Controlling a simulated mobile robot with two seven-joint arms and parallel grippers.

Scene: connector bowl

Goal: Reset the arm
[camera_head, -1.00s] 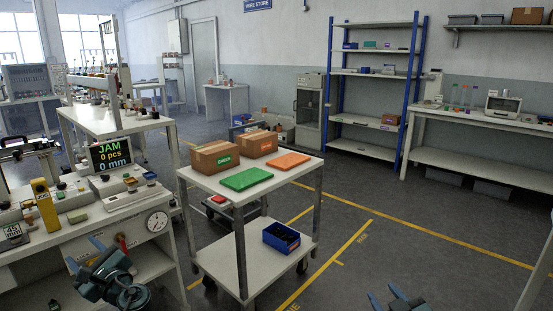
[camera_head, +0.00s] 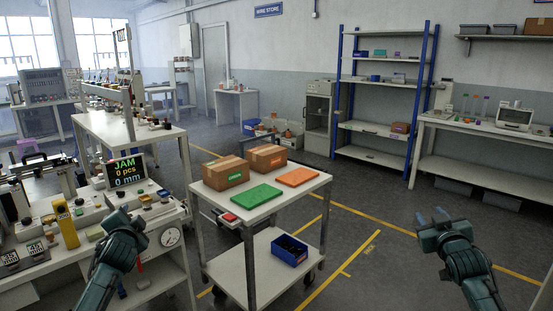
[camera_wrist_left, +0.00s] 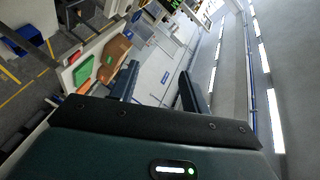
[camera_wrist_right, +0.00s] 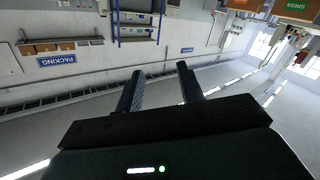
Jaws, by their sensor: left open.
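My left gripper (camera_head: 122,221) is raised in front of the workbench at the left of the head view. In the left wrist view its two fingers (camera_wrist_left: 158,88) stand apart with nothing between them. My right gripper (camera_head: 434,218) is raised over open floor at the right of the head view. In the right wrist view its fingers (camera_wrist_right: 159,88) are apart and empty. Neither gripper touches anything that I can see.
A white cart (camera_head: 232,277) in the middle carries two cardboard boxes (camera_head: 226,173), a green tray (camera_head: 250,197), an orange tray (camera_head: 298,177) and, below, a blue bin (camera_head: 289,249). The workbench with a JAM display (camera_head: 127,171) is at left. Floor right of the cart is clear.

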